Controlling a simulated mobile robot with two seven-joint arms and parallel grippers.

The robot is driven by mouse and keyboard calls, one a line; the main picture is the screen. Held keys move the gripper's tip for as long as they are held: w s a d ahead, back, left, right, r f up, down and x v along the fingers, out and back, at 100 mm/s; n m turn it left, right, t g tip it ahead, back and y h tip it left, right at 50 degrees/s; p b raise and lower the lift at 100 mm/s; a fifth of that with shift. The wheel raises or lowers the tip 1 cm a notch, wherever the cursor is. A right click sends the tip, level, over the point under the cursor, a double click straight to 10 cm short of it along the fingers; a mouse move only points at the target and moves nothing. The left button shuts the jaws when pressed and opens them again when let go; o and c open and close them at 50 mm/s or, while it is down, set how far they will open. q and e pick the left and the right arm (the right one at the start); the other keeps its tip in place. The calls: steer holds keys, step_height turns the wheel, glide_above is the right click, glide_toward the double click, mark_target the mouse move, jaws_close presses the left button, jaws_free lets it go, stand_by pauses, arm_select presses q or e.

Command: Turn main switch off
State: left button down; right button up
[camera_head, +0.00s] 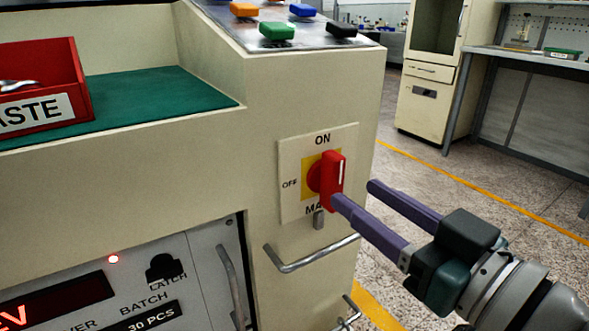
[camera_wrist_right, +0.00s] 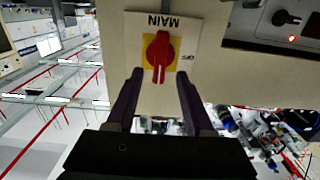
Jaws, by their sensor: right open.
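The main switch is a red knob (camera_head: 331,178) on a yellow square (camera_head: 309,187) and a cream plate (camera_head: 291,160). ON is printed above it, OFF at left, MAIN below, partly covered. Its raised handle stands upright, with a white line facing ON. My right gripper (camera_head: 355,193) is open, with one purple finger's tip just below the knob in the picture and the other to its right. In the right wrist view, upside down, the red knob (camera_wrist_right: 158,50) shows between the open fingers of my right gripper (camera_wrist_right: 160,74). I cannot tell whether a finger touches it. My left gripper is out of view.
A metal bar handle (camera_head: 312,256) sticks out below the switch. Coloured buttons (camera_head: 277,31) sit on the sloped panel above. A red waste bin (camera_head: 72,90) stands on the green mat (camera_head: 165,97) at left. The floor to the right is clear.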

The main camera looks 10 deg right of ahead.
mark_target(340, 182)
steer(key=x, duration=0.4)
steer(key=shift+w+a, duration=0.15)
steer(key=shift+w, duration=0.2)
steer(key=shift+c, duration=0.2)
jaws_close()
